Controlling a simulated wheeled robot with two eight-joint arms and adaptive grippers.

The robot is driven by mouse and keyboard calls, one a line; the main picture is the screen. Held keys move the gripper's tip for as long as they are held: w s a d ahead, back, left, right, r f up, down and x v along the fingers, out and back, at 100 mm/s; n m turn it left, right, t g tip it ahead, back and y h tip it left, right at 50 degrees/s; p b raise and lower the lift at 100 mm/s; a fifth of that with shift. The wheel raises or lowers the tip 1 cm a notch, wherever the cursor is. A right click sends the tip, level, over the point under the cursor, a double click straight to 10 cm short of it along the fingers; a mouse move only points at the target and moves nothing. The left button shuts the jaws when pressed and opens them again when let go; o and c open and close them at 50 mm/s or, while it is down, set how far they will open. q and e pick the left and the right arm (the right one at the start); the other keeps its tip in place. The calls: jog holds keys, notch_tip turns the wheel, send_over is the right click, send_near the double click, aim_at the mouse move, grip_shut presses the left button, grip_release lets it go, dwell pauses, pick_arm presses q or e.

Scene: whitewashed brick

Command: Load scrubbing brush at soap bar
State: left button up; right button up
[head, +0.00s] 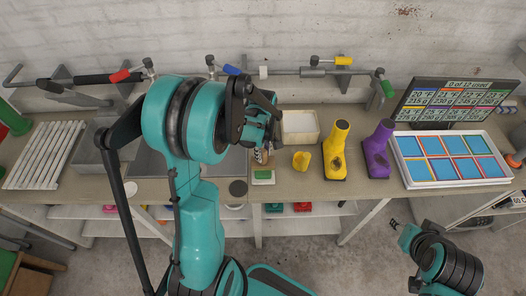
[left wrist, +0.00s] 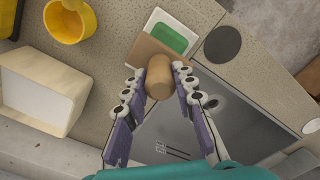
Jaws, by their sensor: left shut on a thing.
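The scrubbing brush (left wrist: 158,78) has a round wooden handle and a flat tan block. My left gripper (head: 262,147) is shut on its handle, and its fingers (left wrist: 159,85) flank the handle in the left wrist view. The green soap bar (left wrist: 170,39) lies in a white dish (left wrist: 152,24); the dish (head: 263,182) is on the counter just below the gripper in the head view. The brush block overlaps the dish's near edge in the wrist view; I cannot tell whether they touch. My right gripper (head: 396,225) is small at the lower right, and its jaws are unclear.
A yellow cup (head: 301,161), a yellow boot-shaped thing (head: 335,155) and a purple one (head: 378,150) stand right of the soap. A cream box (head: 300,126) is behind. A dark disc (head: 238,188) and the sink (left wrist: 215,135) are beside the dish. A tap rail runs along the wall.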

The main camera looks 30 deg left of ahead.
pick_arm(q)
jog(key=shift+f+b, duration=0.55)
jog(key=shift+b, duration=0.1)
dwell(2.1)
jog(key=shift+r+p, duration=2.45)
jog(key=shift+r, duration=1.15)
jog(key=shift+f, duration=0.1)
